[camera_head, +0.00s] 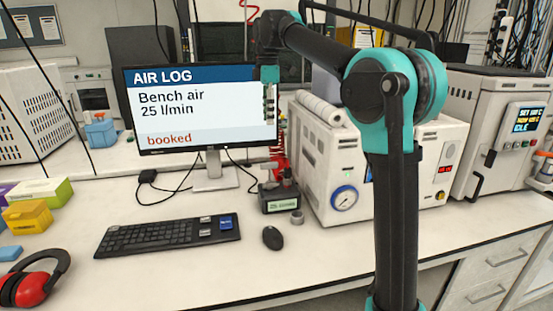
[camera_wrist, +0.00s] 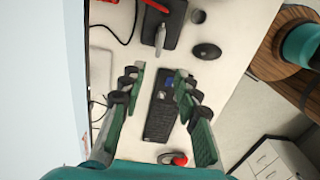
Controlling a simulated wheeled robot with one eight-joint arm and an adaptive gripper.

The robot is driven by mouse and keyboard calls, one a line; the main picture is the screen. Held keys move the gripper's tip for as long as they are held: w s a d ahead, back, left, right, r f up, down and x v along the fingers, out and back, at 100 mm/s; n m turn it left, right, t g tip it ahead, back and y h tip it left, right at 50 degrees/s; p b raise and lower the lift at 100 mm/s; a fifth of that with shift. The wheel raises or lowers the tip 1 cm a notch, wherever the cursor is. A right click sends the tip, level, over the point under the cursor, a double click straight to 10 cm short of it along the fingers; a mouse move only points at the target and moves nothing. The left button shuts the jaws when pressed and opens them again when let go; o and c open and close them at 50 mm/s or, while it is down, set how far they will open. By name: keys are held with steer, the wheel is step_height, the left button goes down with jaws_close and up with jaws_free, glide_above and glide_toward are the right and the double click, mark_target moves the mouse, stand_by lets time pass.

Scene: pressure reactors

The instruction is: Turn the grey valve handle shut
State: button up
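My gripper (camera_head: 269,120) hangs in front of the monitor's right edge, above the box. In the wrist view my gripper (camera_wrist: 159,70) is open, its fingers apart and empty, with the grey piece beyond the tips.
A monitor (camera_head: 205,110) reads "Bench air 25 l/min, booked". A keyboard (camera_head: 168,235), a mouse (camera_head: 272,238) and a small grey cylinder (camera_head: 297,217) lie near the box. A white instrument with a gauge (camera_head: 344,198) stands close on the right. Cables run behind the keyboard.

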step_height(320, 180, down, 16)
steer(key=shift+f, duration=0.25)
steer(key=shift+c, duration=0.3)
jaws_close()
